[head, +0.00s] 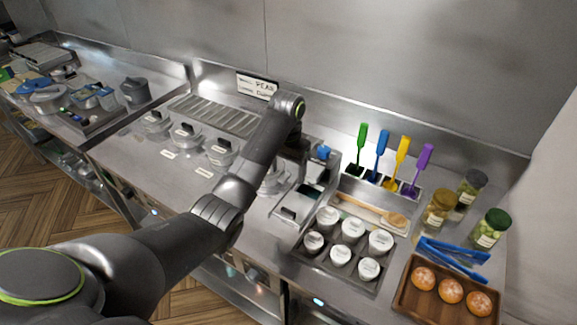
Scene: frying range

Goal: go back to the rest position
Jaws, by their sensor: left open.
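My left arm comes in from the lower left, and its upper link crosses the middle of the steel counter (140,165). My left gripper (297,150) is a dark shape beyond the bent arm, near the back of the counter, beside a small blue-topped item (322,152). It is open; its fingertips are partly hidden, and I see nothing held in it. My right gripper is not in view.
Lidded round pots (186,135) sit left of my arm. To the right are upright coloured spatulas (380,145), white-lidded cups (352,228), jars (438,210), blue tongs (452,256) and a wooden tray (407,296) with round orange items. A steel wall closes off the back.

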